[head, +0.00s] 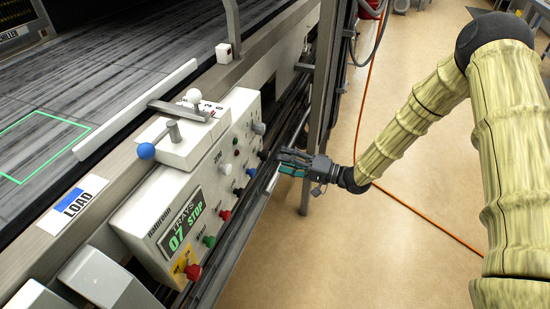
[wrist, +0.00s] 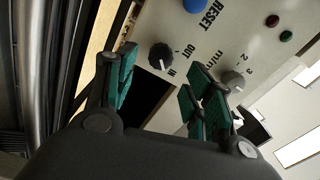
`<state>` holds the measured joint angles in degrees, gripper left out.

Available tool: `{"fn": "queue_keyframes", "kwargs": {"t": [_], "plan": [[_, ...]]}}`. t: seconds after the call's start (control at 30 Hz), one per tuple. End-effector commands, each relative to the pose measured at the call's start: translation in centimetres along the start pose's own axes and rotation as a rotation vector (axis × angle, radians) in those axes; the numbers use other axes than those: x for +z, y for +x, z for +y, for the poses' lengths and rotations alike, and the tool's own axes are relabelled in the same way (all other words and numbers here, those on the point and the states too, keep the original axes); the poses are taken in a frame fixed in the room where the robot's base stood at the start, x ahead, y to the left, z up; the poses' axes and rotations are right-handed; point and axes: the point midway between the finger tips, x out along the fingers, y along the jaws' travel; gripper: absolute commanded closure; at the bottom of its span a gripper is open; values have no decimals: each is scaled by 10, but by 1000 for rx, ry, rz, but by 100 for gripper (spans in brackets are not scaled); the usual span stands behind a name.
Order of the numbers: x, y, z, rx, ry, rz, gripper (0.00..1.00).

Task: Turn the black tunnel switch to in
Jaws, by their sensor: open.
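The black tunnel switch (wrist: 161,57) is a round knob on the pale control panel, with the words OUT and IN printed beside it in the wrist view. A short white mark shows on the knob's lower side, on the side towards IN; its exact setting is hard to tell. In the head view the switch (head: 263,155) is small, at the panel's far lower end. My gripper (head: 282,162) is close to the panel there. In the wrist view my gripper (wrist: 160,82) is open and empty, its green-padded fingers apart, with the knob beyond and between them.
A blue RESET button (wrist: 195,4) is at the top. A metal post (head: 322,90) stands close behind my gripper. Open floor (head: 330,250) lies right of the control box (head: 150,222).

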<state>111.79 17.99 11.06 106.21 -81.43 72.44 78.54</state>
Motion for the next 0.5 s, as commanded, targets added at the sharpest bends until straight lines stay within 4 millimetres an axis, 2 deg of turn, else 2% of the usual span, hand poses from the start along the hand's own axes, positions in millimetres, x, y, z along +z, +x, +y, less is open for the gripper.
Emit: {"fn": "queue_keyframes", "kwargs": {"t": [0.2, 0.5], "plan": [[0, -37, 0, 0, 1, 3, 48], [0, -58, 0, 0, 0, 1, 48]]}}
